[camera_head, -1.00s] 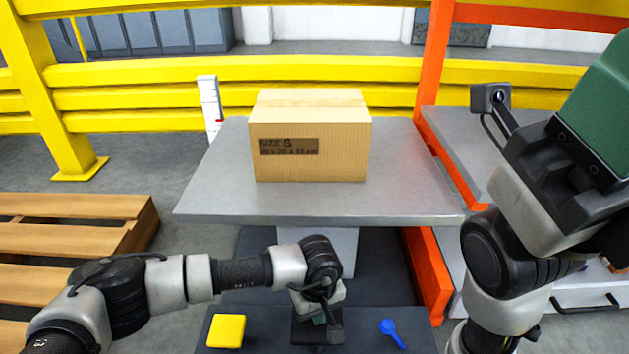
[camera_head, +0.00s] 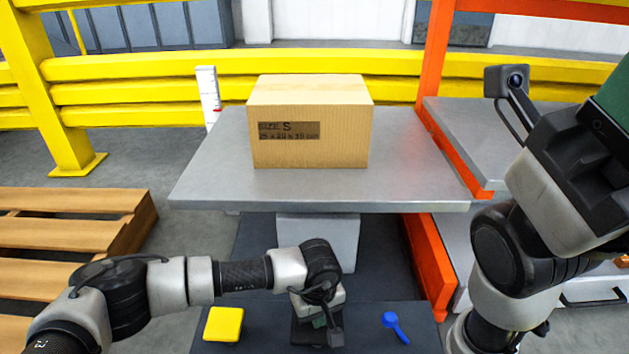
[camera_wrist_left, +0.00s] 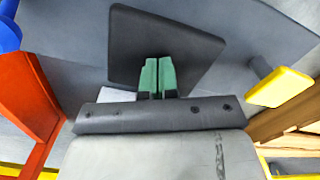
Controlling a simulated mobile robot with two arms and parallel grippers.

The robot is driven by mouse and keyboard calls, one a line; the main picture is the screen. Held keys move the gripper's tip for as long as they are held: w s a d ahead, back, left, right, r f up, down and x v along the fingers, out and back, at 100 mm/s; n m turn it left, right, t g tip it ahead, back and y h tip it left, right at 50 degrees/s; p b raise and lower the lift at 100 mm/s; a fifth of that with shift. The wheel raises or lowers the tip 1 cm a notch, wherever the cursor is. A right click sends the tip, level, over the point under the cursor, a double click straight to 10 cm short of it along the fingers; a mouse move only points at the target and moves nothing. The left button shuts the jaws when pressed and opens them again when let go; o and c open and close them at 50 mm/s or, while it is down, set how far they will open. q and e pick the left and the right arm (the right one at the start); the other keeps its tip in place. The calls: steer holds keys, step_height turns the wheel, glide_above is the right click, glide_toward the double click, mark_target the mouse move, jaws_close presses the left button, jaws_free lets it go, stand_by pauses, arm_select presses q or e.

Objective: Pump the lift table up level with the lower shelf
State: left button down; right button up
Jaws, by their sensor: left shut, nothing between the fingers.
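The lift table has a grey top (camera_head: 215,170) on a pale column (camera_head: 320,235) above a dark base. A cardboard box marked S (camera_head: 310,125) stands on it. A yellow pedal (camera_head: 223,323) and a blue lever (camera_head: 395,327) sit at the front of the base. In the left wrist view the yellow pedal (camera_wrist_left: 280,87) is right of the fingers. My left gripper (camera_wrist_left: 157,78) is shut and empty, over a dark square plate (camera_wrist_left: 150,30); contact cannot be told. Beside the table, an orange rack carries a grey shelf (camera_head: 470,135) and a paler surface below (camera_head: 455,250).
A white gauge with a red mark (camera_head: 208,95) stands behind the table's left side. A wooden pallet (camera_head: 70,235) lies at the left. Yellow rails (camera_head: 150,95) run behind. My right arm (camera_head: 540,210) is in front of the rack; its fingertips are not clearly visible.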

arm_select(q)
steer(key=shift+f+b, duration=1.85)
steer(key=shift+f, duration=0.9)
steer(key=shift+r+p, duration=0.4)
steer(key=shift+r, duration=0.05)
step_height(320, 180, up, 9)
steer(key=p, duration=0.5)
steer(key=shift+f+p, duration=0.2)
steer(key=shift+p, duration=0.2)
steer(key=shift+f, duration=0.15)
steer(key=shift+f+b, duration=1.3)
steer(key=shift+f, duration=0.05)
steer(key=shift+f+b, duration=2.45)
steer(key=shift+f, duration=0.7)
step_height(320, 180, up, 9)
steer(key=p, duration=0.6)
steer(key=shift+r, duration=0.2)
steer(key=shift+f, duration=0.1)
